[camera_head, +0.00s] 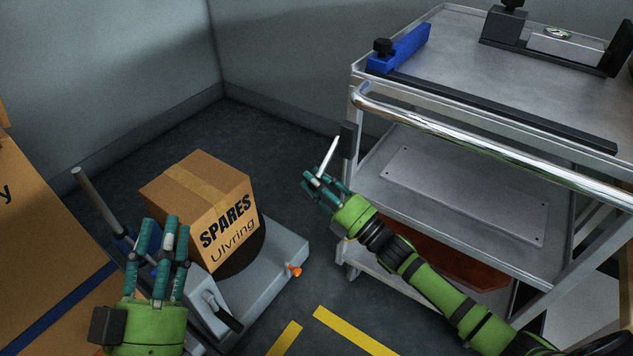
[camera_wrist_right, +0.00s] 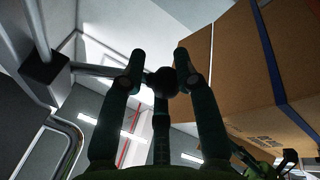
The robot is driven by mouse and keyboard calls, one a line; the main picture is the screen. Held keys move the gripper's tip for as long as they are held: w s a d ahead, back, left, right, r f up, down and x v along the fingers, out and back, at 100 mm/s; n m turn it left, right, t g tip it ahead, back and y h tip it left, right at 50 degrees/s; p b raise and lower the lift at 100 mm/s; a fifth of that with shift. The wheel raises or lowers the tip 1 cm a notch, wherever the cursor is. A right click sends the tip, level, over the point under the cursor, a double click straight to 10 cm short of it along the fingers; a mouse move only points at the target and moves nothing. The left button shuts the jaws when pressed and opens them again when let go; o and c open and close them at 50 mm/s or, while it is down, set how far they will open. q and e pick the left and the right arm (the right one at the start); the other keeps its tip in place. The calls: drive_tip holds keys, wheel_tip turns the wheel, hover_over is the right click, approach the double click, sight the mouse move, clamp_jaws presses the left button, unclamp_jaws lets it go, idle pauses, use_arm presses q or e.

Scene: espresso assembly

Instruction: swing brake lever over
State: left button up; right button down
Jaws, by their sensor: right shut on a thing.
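The brake lever (camera_head: 329,155) is a thin pale metal rod on a black block (camera_head: 348,140) at the cart's left corner post. In the head view it slants down and left from the block to my right gripper (camera_head: 322,180). In the right wrist view the lever's black ball knob (camera_wrist_right: 163,81) sits between the fingertips of my right gripper (camera_wrist_right: 158,68), with the rod running left to the block. The right gripper is shut on this knob end. My left gripper (camera_head: 164,225) points upward at lower left, its fingers apart and empty.
The metal cart (camera_head: 440,110) stands at right, with a push handle (camera_head: 480,150), a blue part (camera_head: 400,48) and black fixtures on top. A SPARES box (camera_head: 205,195) rests on a grey platform (camera_head: 275,290) at left. Open floor lies between platform and cart.

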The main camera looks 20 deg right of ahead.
drive_tip(key=shift+r, duration=0.4)
drive_tip(key=c, duration=0.9)
unclamp_jaws()
drive_tip(key=shift+a, duration=0.1)
drive_tip(key=shift+o, duration=0.2)
drive_tip(key=shift+f, duration=0.25)
drive_tip(key=shift+s+d+f, duration=0.1)
drive_tip(key=shift+s+d, duration=0.1)
drive_tip(key=v, duration=1.1)
drive_tip(key=shift+s, duration=0.25)
